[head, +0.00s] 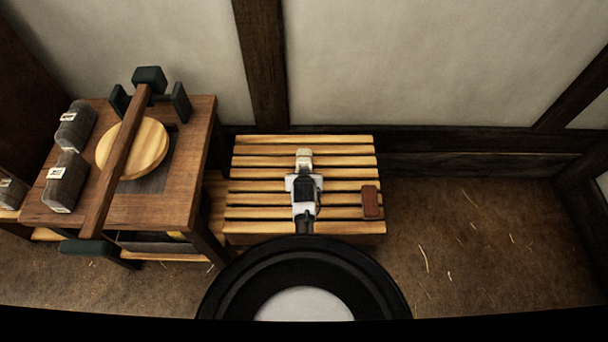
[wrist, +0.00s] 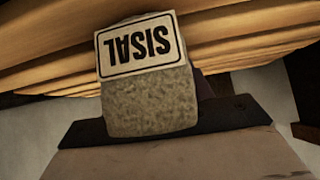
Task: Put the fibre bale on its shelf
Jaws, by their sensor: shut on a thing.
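The fibre bale (wrist: 150,105) is a small grey-green rough block with a white label reading SISAL, upside down in the wrist view. In the head view it is a small pale block (head: 304,155) at the far end of my gripper (head: 304,172). My gripper is shut on it, above the slatted wooden platform (head: 260,171). I cannot tell whether the bale touches the slats. Dark gripper parts (wrist: 225,115) show behind the bale in the wrist view. I cannot make out a marked shelf for the bale.
A wooden table (head: 196,170) on the left carries dark labelled blocks (head: 65,182), a round wooden disc (head: 150,145) and a long beam (head: 112,172) across it. A red-brown block (head: 371,202) lies on the platform's right end. The floor (head: 470,240) at right is open, with loose straws.

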